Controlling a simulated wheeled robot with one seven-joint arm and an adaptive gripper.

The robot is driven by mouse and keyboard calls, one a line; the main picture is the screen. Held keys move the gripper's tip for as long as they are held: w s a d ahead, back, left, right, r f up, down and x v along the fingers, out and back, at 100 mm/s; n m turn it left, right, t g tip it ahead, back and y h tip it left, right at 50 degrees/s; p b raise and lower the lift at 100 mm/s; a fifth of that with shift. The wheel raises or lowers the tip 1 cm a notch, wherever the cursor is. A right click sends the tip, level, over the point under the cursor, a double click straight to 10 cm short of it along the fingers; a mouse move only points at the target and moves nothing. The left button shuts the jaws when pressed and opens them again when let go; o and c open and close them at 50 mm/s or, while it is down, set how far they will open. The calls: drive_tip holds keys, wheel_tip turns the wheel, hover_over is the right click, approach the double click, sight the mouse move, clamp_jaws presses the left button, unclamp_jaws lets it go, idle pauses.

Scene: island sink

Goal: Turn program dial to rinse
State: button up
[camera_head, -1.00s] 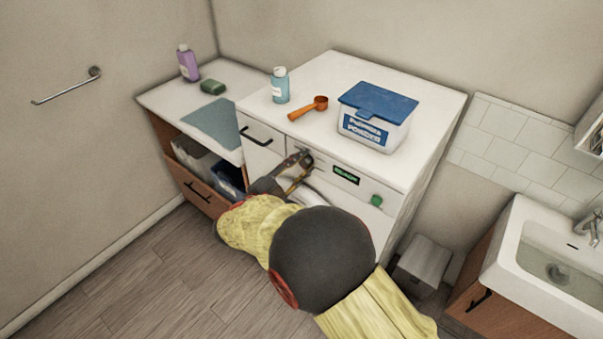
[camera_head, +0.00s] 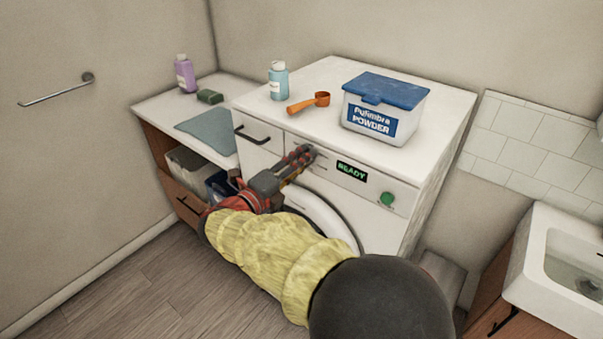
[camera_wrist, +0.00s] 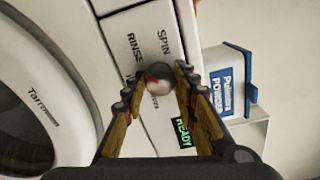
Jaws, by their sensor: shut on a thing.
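The washing machine (camera_head: 405,192) stands in the middle of the head view with its round door below the control panel. In the head view my gripper (camera_head: 303,157) reaches the panel's left part and hides the dial.
The display (camera_head: 352,172) reads READY, with a green button (camera_head: 387,199) to its right. On top stand a powder box (camera_head: 385,103), an orange scoop (camera_head: 309,102) and a blue bottle (camera_head: 278,81). A sink (camera_head: 570,262) is at right.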

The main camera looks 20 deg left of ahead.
drive_tip(key=shift+f+m+b, duration=0.15)
drive_tip(key=shift+m+b, duration=0.75)
drive_tip(key=shift+m, duration=0.2)
drive_tip(key=o, duration=1.2)
drive_tip(key=shift+c, duration=0.2)
drive_tip(key=v, duration=1.2)
